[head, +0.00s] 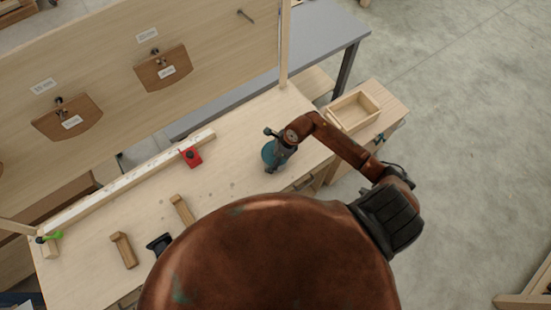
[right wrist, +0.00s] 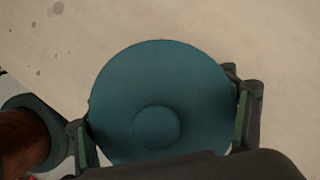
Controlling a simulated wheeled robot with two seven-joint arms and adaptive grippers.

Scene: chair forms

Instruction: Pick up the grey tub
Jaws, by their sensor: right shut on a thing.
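A round teal piece with a small raised disc in its middle fills the right wrist view (right wrist: 155,100). It looks blue-green rather than grey, and I take it to be the tub. My right gripper (right wrist: 165,125) is shut on it, with a finger at each side. In the head view the teal piece (head: 269,153) shows at my right gripper (head: 275,150), over the right part of the workbench. I cannot tell whether it touches the bench. My left gripper does not show.
The pale workbench (head: 225,180) holds a long beam with a red clamp (head: 191,157), a green clamp (head: 52,236), wooden blocks (head: 123,250) and a black object (head: 159,243). An open wooden box (head: 355,110) stands right. An upright panel (head: 215,60) rises behind.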

